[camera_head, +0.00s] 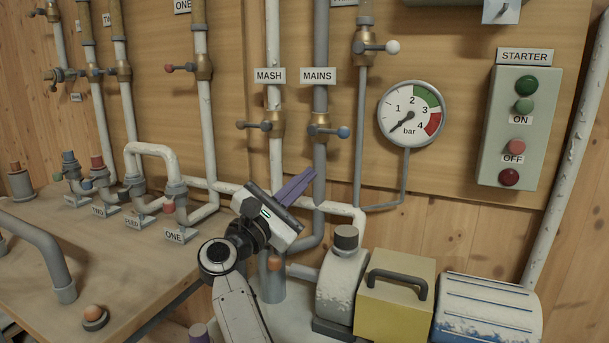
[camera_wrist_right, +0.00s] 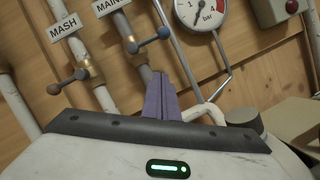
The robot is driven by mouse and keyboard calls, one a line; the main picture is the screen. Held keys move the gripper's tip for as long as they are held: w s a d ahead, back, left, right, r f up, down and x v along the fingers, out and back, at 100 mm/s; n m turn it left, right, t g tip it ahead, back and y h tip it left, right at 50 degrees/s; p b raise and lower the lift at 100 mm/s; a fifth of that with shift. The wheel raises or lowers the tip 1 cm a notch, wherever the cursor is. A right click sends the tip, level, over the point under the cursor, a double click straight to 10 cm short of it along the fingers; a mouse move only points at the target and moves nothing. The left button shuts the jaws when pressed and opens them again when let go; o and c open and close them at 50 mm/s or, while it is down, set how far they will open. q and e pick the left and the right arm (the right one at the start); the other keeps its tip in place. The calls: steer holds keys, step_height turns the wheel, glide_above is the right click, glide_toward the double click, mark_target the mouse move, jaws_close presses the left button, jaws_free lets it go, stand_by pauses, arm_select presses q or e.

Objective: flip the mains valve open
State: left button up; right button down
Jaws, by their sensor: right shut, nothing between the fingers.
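The mains valve (camera_head: 319,124) is a brass body on a grey pipe under the MAINS label (camera_head: 318,75). Its lever lies across the pipe, with a blue knob (camera_head: 343,132) at its right end. In the right wrist view the valve (camera_wrist_right: 131,46) and its blue knob (camera_wrist_right: 163,33) show above my fingers. My right gripper (camera_head: 312,173) is shut and empty, its purple fingers pointing up and right, below the valve and apart from the lever. In the wrist view the shut fingers (camera_wrist_right: 158,78) appear just below the blue knob. My left gripper is not in view.
The mash valve (camera_head: 274,124), with a dark knob, sits close on the left. A white-knobbed valve (camera_head: 366,45) is above right. A pressure gauge (camera_head: 411,113) and starter box (camera_head: 516,125) hang further right. A yellow box (camera_head: 395,300) and pump (camera_head: 341,285) stand below.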

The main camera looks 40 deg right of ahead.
mark_target(327, 131)
steer(key=d+r+p, duration=0.3)
steer(key=d+r, duration=0.2)
steer(key=d, duration=0.2)
steer(key=shift+s+r, duration=0.15)
stand_by(0.3)
